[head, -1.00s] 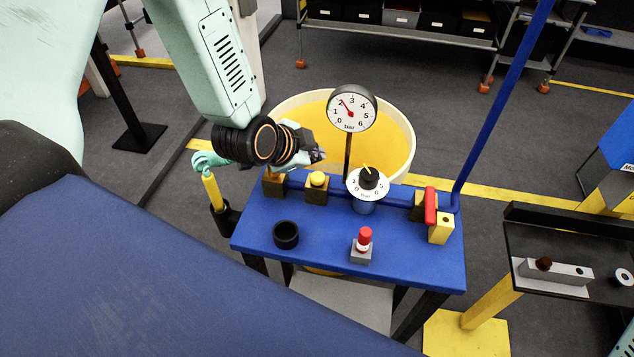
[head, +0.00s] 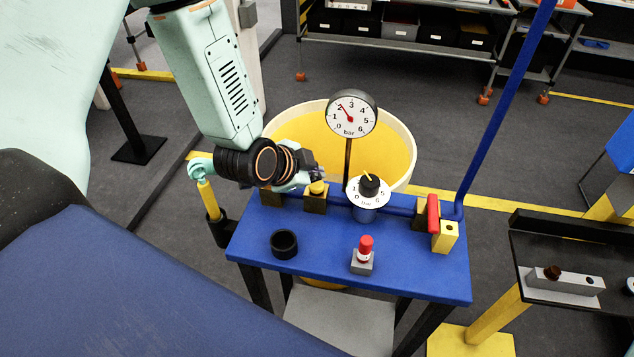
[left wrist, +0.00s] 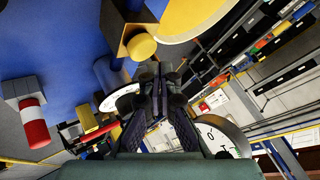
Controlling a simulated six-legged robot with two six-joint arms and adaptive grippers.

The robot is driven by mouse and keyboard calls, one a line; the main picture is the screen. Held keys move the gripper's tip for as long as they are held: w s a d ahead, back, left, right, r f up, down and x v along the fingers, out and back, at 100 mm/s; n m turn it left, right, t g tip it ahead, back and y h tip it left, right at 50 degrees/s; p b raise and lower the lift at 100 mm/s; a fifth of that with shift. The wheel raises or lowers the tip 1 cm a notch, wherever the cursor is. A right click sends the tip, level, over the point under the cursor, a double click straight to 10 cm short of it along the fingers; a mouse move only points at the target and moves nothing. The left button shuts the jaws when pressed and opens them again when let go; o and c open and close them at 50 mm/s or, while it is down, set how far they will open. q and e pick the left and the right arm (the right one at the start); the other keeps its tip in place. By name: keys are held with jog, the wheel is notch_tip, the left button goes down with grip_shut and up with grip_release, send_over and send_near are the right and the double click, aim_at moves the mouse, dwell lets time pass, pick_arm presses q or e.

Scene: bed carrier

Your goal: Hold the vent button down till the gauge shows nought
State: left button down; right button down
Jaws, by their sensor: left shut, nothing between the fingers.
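The yellow round button (head: 317,187) sits on a brass-coloured block at the back of the blue bench (head: 330,250). In the left wrist view the yellow button (left wrist: 142,47) is just above and left of my fingertips, apart from them. The gauge (head: 351,114) stands on a post behind the bench, its red needle near 2 bar. My left gripper (head: 318,174) is shut and empty, just behind and above the yellow button. The left wrist view also shows its closed fingers (left wrist: 160,80) and part of the gauge (left wrist: 222,135). My right gripper is out of view.
A dial knob (head: 368,188) stands right of the yellow button. A red-handled valve (head: 433,212) is further right. A red-topped part (head: 365,246) and a black ring (head: 284,244) stand on the bench front. A large yellow-lined tub (head: 398,150) is behind.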

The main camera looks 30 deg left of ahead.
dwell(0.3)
pick_arm(q)
jog(key=shift+s+f, duration=0.1)
jog(key=shift+f, duration=0.05)
dwell(0.4)
jog(key=shift+f, duration=0.3)
jog(key=shift+f+b, duration=0.45)
jog(key=shift+f, duration=0.05)
dwell(3.1)
jog(key=shift+r, duration=0.1)
jog(key=shift+r+p, duration=0.85)
jog(key=shift+p, duration=0.1)
